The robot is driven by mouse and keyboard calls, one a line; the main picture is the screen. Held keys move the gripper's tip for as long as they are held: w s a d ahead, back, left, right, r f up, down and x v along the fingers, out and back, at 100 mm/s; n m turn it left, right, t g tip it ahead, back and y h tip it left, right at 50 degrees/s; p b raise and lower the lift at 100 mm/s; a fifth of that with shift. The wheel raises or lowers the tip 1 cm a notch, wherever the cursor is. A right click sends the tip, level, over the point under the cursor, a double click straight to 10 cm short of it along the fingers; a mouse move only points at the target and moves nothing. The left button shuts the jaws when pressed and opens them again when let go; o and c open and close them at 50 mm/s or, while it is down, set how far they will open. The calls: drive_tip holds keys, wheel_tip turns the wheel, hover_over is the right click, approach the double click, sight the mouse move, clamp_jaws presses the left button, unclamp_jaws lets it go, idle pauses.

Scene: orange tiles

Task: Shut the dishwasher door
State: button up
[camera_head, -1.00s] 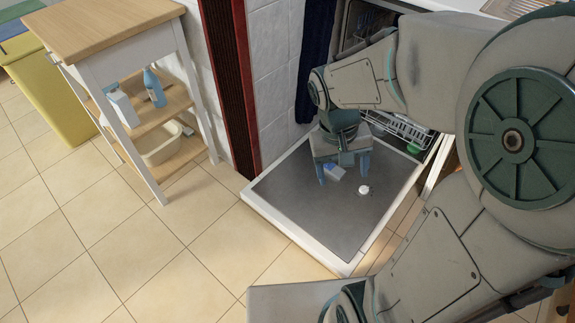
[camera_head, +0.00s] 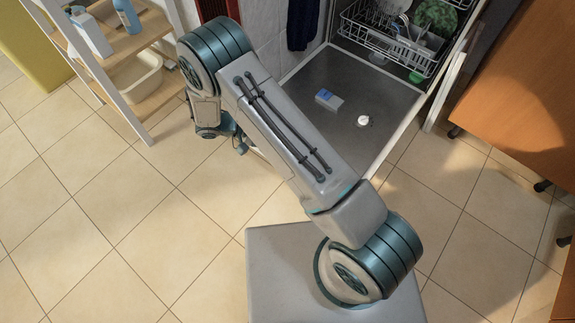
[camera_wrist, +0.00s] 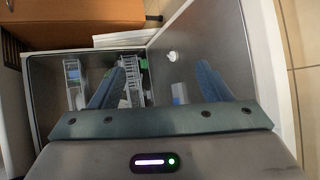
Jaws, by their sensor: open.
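The dishwasher door (camera_head: 390,92) is folded down, open, in the head view, with its grey inner face up. A small blue-and-white box (camera_head: 328,99) and a white round piece (camera_head: 363,121) lie on it. The open tub with its racks (camera_head: 385,45) is behind the door. My gripper (camera_head: 241,146) is left of the door, partly hidden by my arm. In the wrist view my open, empty gripper (camera_wrist: 158,84) has its fingers apart, with the door (camera_wrist: 205,35) at the right and the racks (camera_wrist: 130,85) at the left.
A shelf trolley (camera_head: 135,50) with bottles and a tub stands at the left. An orange-brown cabinet (camera_head: 530,80) is at the right. A dark cloth (camera_head: 302,22) hangs beside the dishwasher. The tiled floor (camera_head: 120,230) at the front left is clear.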

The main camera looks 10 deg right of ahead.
drive_tip(key=s+a+f+n+t+b, duration=0.2)
drive_tip(key=f+t, duration=0.2)
drive_tip(key=f, duration=0.6)
drive_tip(key=s+a+f+n+t+b, duration=0.15)
drive_tip(key=f+t, duration=0.25)
drive_tip(key=f, duration=0.5)
drive_tip(key=s+a+f+n+t+b, duration=0.1)
drive_tip(key=a+f+n+t+b, duration=0.2)
drive_tip(key=f, duration=0.7)
drive_tip(key=shift+m+t, duration=0.3)
drive_tip(key=shift+m, duration=0.25)
drive_tip(key=b+x, duration=0.1)
drive_tip(key=x, duration=0.3)
drive_tip(key=b+x, duration=0.1)
drive_tip(key=x, duration=0.3)
drive_tip(key=b+x, duration=0.1)
drive_tip(key=x, duration=0.3)
drive_tip(key=shift+w+f, duration=0.1)
drive_tip(key=shift+f, duration=0.25)
drive_tip(key=shift+w+d+r, duration=0.1)
drive_tip(key=shift+w+d, duration=0.3)
drive_tip(key=shift+w, duration=0.05)
drive_tip(key=c, duration=1.2)
